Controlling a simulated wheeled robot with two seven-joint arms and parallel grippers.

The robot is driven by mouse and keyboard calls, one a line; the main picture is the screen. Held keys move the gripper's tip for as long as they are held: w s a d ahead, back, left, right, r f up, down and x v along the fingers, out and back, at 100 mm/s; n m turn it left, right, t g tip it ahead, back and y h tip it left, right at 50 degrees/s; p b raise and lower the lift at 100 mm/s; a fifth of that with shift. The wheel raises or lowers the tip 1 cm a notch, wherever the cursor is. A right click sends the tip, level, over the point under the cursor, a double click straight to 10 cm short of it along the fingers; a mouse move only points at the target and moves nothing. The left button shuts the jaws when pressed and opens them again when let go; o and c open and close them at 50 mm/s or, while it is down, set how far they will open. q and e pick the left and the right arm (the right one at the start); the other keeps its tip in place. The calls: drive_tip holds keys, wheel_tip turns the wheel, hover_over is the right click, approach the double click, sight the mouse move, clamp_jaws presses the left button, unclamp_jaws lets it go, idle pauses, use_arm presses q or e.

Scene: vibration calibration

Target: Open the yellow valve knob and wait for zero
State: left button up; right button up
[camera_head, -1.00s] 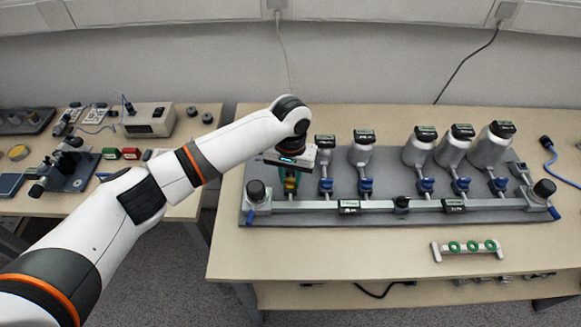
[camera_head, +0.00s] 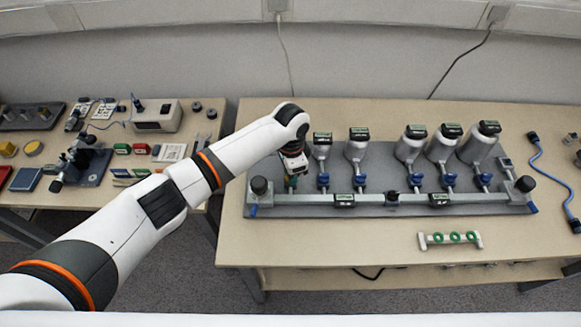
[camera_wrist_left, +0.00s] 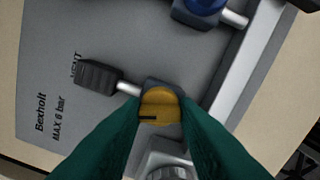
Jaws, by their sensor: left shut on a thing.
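The yellow valve knob (camera_wrist_left: 158,106) shows in the left wrist view between the green fingers of my left gripper (camera_wrist_left: 160,118). The fingers are shut on its sides. A dark line marks the knob's face. In the head view my left gripper (camera_head: 291,183) points down at the left end of the grey manifold board (camera_head: 375,210), and the knob is hidden there. A black vent fitting (camera_wrist_left: 100,75) sits beside the knob, by the printed word VENT. My right gripper is not in view.
Several grey canisters with blue valves stand along the board, to the right of my gripper; one blue knob (camera_wrist_left: 205,5) shows close by. A white holder with green rings (camera_head: 450,239) lies in front. A side table (camera_head: 120,185) at left holds other instruments.

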use_arm(q)
drive_tip(key=shift+r+m+p, duration=0.1)
drive_tip(key=shift+m+p, duration=0.3)
drive_tip(key=shift+m, duration=1.6)
drive_tip(key=o, duration=1)
wheel_tip(320, 180, up, 12)
drive_tip(key=shift+f+b, duration=0.1)
drive_tip(key=shift+b, duration=0.3)
